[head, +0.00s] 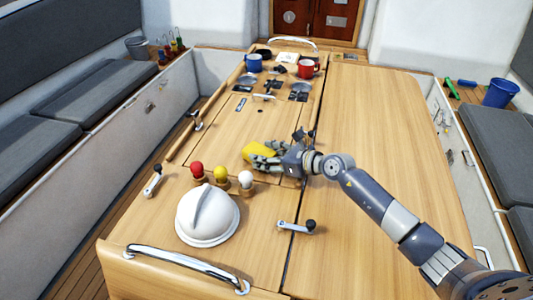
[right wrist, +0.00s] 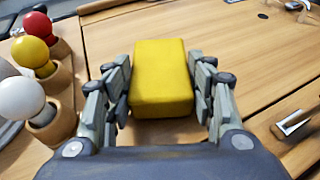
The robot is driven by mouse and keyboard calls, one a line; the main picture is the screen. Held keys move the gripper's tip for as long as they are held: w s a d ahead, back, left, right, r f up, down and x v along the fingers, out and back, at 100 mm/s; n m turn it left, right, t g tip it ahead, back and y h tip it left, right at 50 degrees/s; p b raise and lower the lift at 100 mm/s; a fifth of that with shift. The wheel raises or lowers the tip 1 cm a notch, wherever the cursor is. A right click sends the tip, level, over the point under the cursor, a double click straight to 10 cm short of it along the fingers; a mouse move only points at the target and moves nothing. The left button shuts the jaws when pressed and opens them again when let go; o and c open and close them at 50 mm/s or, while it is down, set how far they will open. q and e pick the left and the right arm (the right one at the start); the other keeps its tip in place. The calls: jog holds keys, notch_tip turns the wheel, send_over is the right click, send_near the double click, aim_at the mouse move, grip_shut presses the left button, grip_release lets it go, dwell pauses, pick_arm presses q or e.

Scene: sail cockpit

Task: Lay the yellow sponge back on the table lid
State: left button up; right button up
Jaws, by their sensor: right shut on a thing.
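The yellow sponge (head: 259,151) is between the fingers of my right gripper (head: 264,157), over the wooden table lid (head: 222,145). In the right wrist view the sponge (right wrist: 161,78) is a yellow block with a finger of the right gripper (right wrist: 161,95) on each side. The right gripper is shut on it. I cannot tell whether the sponge touches the lid (right wrist: 245,85) or is held just above it. My left gripper is not in view.
Red, yellow and white ball knobs (head: 220,174) stand left of the gripper, behind a white dome (head: 207,215). A winch handle (head: 296,226) lies in front. Blue (head: 254,63) and red mugs (head: 306,68) stand at the far end. The right table half (head: 375,140) is clear.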

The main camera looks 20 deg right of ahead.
jog(key=o, duration=0.4)
jog(key=shift+f, duration=0.15)
jog(key=o, duration=0.5)
jog(key=shift+c, duration=0.2)
